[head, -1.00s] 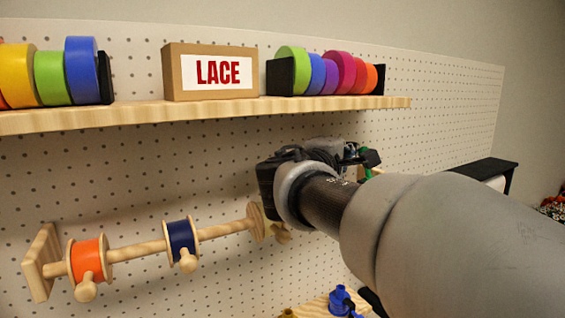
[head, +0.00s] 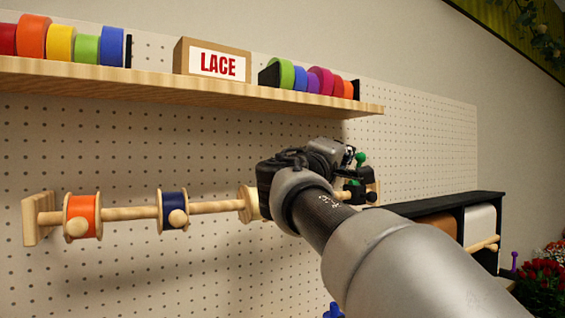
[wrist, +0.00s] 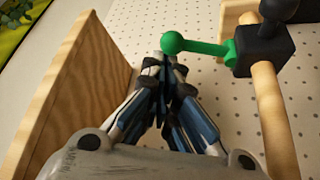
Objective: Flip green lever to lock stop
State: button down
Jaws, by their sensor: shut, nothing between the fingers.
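The green lever (wrist: 205,47) shows in the wrist view as a green bar with a ball at its left end. Its right end joins a black block, the lock stop (wrist: 262,50), which sits around a wooden rod (wrist: 274,120). My gripper (wrist: 165,62) is shut and empty, its fingertips just below the ball; I cannot tell if they touch it. In the head view the green lever's ball (head: 360,158) shows just beyond my gripper's body, and the fingertips are hidden.
A wooden panel (wrist: 70,90) stands close to the left of my gripper in the wrist view. A shelf (head: 190,92) with ribbon rolls and a LACE box (head: 212,60) is above. A rod with orange (head: 83,215) and navy (head: 173,210) spools is left. A black rack (head: 455,205) is right.

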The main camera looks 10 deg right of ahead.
jog(key=s+v, duration=0.1)
jog(key=v, duration=1.1)
jog(key=shift+s+r, duration=0.25)
jog(key=shift+r, duration=0.05)
jog(key=shift+d, duration=0.15)
jog(key=s+d+f+m+g+y, duration=0.1)
jog(key=s+d+f+g+y, duration=0.25)
jog(key=f, duration=0.75)
jog(key=s+d+f+m+g+y, duration=0.1)
jog(key=s+d+f+g, duration=0.35)
jog(key=f, duration=0.65)
jog(key=s+a+f+m+g+y, duration=0.1)
jog(key=s+a+f+y, duration=0.3)
jog(key=s+f, duration=0.5)
jog(key=s+a+f+m+g+y, duration=0.2)
jog(key=s+a+f+y, duration=0.2)
jog(key=s+f, duration=0.6)
notch_tip(320, 180, down, 4)
jog(key=shift+a+f+m+y, duration=0.15)
jog(key=shift+a+m+y, duration=0.15)
jog(key=shift+y, duration=0.05)
